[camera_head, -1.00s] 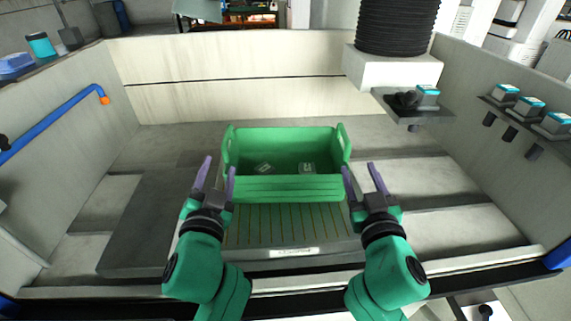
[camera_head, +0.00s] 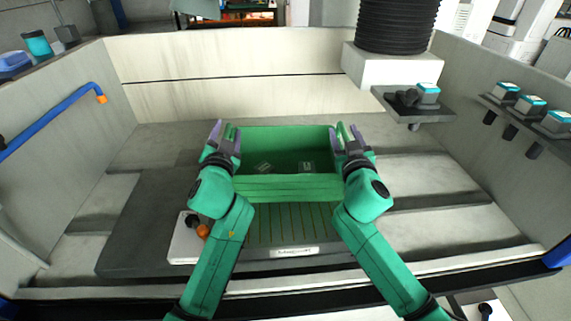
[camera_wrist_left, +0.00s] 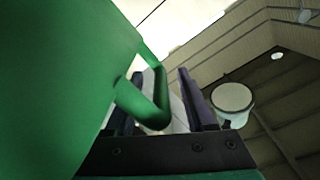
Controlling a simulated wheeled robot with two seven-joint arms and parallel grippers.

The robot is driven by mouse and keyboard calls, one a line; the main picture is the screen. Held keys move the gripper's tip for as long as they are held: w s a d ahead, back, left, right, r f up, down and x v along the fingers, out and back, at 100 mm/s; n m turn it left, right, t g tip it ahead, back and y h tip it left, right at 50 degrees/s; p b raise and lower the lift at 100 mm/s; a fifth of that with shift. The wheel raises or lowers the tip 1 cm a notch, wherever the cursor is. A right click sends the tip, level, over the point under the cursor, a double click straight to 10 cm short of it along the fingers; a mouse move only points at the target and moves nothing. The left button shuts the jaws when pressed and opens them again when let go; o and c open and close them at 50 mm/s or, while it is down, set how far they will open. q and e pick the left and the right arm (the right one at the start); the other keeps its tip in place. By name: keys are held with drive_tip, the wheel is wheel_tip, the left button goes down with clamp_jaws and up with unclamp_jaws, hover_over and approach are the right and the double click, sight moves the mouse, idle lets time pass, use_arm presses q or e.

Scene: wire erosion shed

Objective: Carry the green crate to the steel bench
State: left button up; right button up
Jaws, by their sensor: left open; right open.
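The green crate (camera_head: 287,188) stands inside the machine's tank on a slatted plate, with small boxes in it. My left gripper (camera_head: 223,134) is open at the crate's left end. In the left wrist view the crate's wall (camera_wrist_left: 60,70) fills the left side, and its end handle (camera_wrist_left: 150,105) lies between the open fingers of my left gripper (camera_wrist_left: 162,85). My right gripper (camera_head: 347,135) is open at the right end, its fingers on either side of the right handle. I cannot tell whether any finger touches. I cannot make out which thing is the steel bench.
Pale tank walls (camera_head: 240,60) enclose the crate on the left, back and right. A black bellows column (camera_head: 397,25) hangs over the back right, above a small shelf (camera_head: 413,108). A blue pipe (camera_head: 55,118) runs along the left wall. The tank floor right of the crate is clear.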

use_arm(q)
clamp_jaws()
use_arm(e)
clamp_jaws()
use_arm(q)
drive_tip(key=shift+a, duration=0.2)
use_arm(e)
drive_tip(key=shift+d, duration=0.25)
idle(0.6)
